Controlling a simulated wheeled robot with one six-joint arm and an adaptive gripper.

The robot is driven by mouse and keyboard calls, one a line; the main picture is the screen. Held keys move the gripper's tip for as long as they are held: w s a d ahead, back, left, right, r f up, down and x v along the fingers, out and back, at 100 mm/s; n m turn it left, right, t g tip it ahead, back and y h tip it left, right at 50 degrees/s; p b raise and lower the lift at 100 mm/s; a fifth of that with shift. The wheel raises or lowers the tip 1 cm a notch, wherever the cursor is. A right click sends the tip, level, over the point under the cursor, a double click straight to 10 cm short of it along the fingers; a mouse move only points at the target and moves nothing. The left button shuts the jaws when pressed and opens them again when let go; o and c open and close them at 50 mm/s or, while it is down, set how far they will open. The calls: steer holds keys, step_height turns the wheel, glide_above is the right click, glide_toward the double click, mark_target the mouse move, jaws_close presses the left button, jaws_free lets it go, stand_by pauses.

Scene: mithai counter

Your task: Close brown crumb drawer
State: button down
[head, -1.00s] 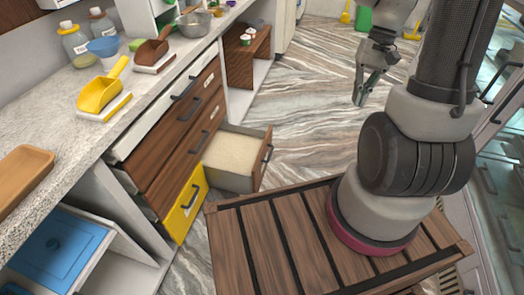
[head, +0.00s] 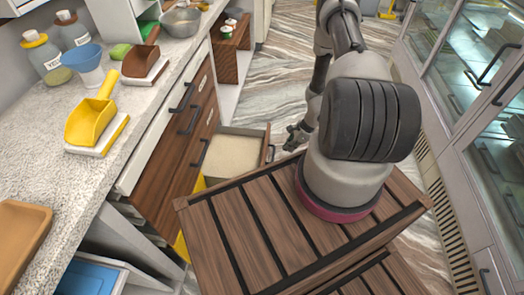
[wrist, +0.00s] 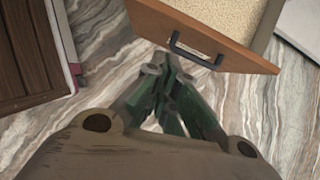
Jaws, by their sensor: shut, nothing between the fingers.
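The brown crumb drawer (head: 267,143) stands pulled out from the counter's lower right, its box filled with pale crumbs (head: 232,153). In the wrist view its brown front (wrist: 150,22) crosses the top, with a dark bar handle (wrist: 212,63) and crumbs behind it. My gripper (head: 294,136) is just outside the drawer front in the head view. In the wrist view my gripper (wrist: 168,65) is shut and empty, its tips below the left end of the handle. I cannot tell whether they touch the front.
The counter top (head: 130,160) holds a yellow scoop (head: 90,122) and a steel bowl (head: 180,22). Glass cases (head: 480,60) stand at right. Marbled floor (head: 275,85) is clear beyond the drawer.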

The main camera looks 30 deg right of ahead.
steer(key=w+d+m, duration=0.1)
steer(key=w, duration=0.1)
steer(key=h, duration=0.1)
glide_above(273, 154)
steer(key=s+a, duration=0.3)
steer(key=s, duration=0.1)
steer(key=shift+m, duration=0.3)
steer(key=shift+s+d+f, duration=0.1)
steer(key=shift+d+f, duration=0.05)
steer(key=shift+f, duration=2.25)
steer(key=shift+s+d+f, duration=0.1)
steer(key=shift+f, duration=2.3)
